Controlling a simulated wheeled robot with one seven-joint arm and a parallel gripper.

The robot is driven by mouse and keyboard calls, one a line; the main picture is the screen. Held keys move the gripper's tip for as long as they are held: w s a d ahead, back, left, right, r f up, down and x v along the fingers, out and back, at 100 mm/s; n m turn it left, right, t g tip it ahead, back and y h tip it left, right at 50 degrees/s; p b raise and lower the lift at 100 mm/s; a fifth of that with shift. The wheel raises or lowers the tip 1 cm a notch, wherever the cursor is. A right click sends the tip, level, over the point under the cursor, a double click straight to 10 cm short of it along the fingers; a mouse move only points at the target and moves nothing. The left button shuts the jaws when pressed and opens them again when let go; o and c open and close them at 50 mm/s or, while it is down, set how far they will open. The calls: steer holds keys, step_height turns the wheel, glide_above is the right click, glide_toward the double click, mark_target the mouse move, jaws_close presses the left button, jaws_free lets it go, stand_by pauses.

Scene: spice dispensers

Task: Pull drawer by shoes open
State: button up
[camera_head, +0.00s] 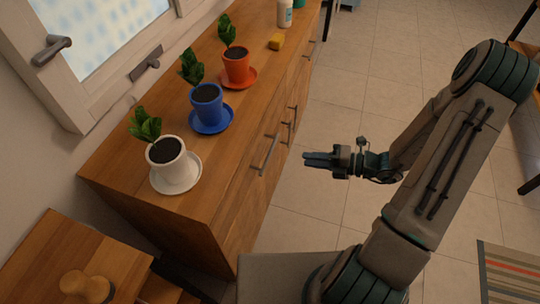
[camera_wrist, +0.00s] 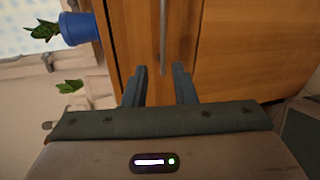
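The wooden dresser (camera_head: 240,195) has front drawers with long metal handles. The nearest handle (camera_head: 270,155) sits left of my gripper (camera_head: 304,158) in the head view, with a gap between. In the wrist view, a handle (camera_wrist: 163,35) runs upright ahead of my gripper (camera_wrist: 160,69). The two fingers are apart, with nothing between them, and the handle lines up with the gap. The drawer fronts look flush. I cannot make out shoes for certain; rounded brown shapes (camera_head: 85,287) lie on a low wooden unit at lower left.
White (camera_head: 175,175), blue (camera_head: 207,108) and orange (camera_head: 236,66) potted plants stand on the dresser top. A yellow block (camera_head: 276,42) and a white bottle (camera_head: 285,12) stand farther back. The tiled floor (camera_head: 375,95) beside the dresser is clear. A striped rug (camera_head: 510,270) lies at lower right.

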mark_target(270, 152)
steer(key=shift+m+t, duration=0.4)
steer(key=shift+m, duration=0.3)
steer(key=x, duration=0.9)
steer(key=f+b+x, duration=0.1)
steer(key=x, duration=0.4)
steer(key=shift+w+d, duration=0.2)
jaws_close()
